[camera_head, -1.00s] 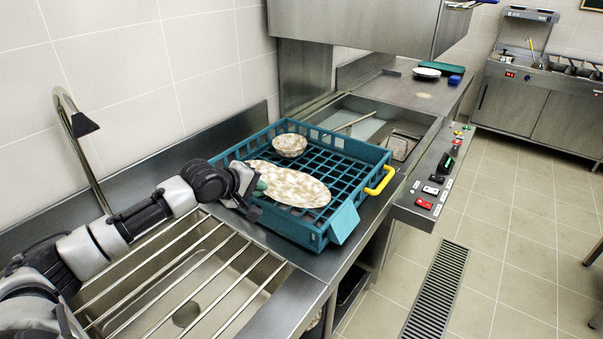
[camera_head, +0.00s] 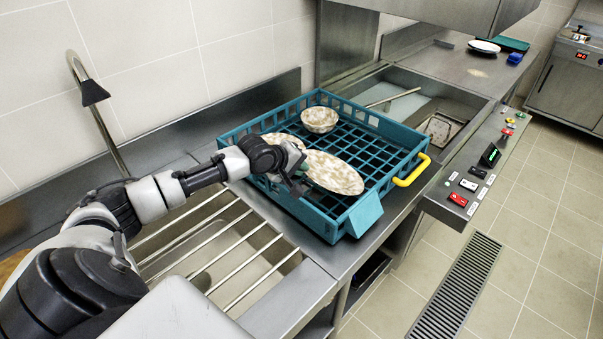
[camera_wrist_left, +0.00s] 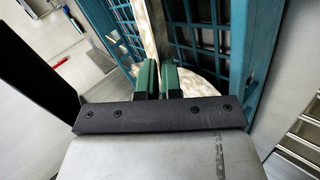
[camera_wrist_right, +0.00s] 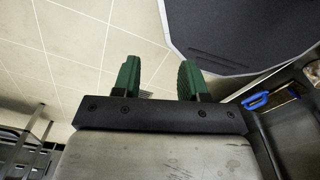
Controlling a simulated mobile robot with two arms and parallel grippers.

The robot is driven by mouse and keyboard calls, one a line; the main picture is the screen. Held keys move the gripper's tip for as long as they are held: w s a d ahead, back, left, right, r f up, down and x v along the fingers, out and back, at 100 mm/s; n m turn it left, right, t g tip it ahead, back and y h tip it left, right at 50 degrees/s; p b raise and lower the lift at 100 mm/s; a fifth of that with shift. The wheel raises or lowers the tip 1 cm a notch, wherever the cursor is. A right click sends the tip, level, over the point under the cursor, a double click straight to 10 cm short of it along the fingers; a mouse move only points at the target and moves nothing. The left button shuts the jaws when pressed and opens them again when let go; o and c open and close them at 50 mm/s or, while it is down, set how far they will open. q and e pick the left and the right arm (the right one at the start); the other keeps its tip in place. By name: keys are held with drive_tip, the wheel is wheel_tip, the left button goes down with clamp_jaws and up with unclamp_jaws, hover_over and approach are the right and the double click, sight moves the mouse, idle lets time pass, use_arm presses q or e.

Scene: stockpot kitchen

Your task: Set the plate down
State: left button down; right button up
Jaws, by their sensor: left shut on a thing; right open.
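A speckled beige plate (camera_head: 335,172) is at the teal dish rack (camera_head: 368,213), within its left half; I cannot tell whether it touches the rack floor. My left gripper (camera_head: 303,168) is over the rack's near left side, shut on the plate's rim. In the left wrist view the plate (camera_wrist_left: 157,25) shows nearly edge-on between the green fingertips (camera_wrist_left: 157,78). A second speckled piece (camera_head: 283,139) shows behind the gripper, likely another plate. My right gripper (camera_wrist_right: 158,80) is open and empty in its own wrist view, and out of the head view.
A speckled bowl (camera_head: 319,119) stands in the rack's far corner. The rack has a yellow handle (camera_head: 411,171) on its right. A barred sink (camera_head: 215,250) lies before it, with a curved tap (camera_head: 92,95) on the left. A button panel (camera_head: 478,170) is at the right.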

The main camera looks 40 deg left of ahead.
use_arm(q)
wheel_tip(320, 180, down, 3)
drive_tip(key=shift+f, duration=0.15)
use_arm(e)
drive_tip(key=shift+w+a+r, duration=0.1)
drive_tip(key=shift+w+r, duration=0.05)
drive_tip(key=shift+w, duration=0.3)
drive_tip(key=shift+w+a+r, duration=0.1)
drive_tip(key=shift+w+r, duration=0.05)
drive_tip(key=shift+w, duration=0.3)
use_arm(q)
drive_tip(key=c, duration=1.3)
unclamp_jaws()
drive_tip(key=shift+f, duration=0.1)
use_arm(e)
drive_tip(key=shift+s, duration=0.3)
use_arm(q)
drive_tip(key=shift+s+r, duration=0.1)
drive_tip(key=shift+r, duration=0.1)
drive_tip(key=v, duration=1.1)
drive_tip(key=shift+s+r, duration=0.25)
drive_tip(key=shift+s, duration=0.05)
use_arm(e)
drive_tip(key=shift+d+f, duration=0.2)
drive_tip(key=shift+f, duration=0.25)
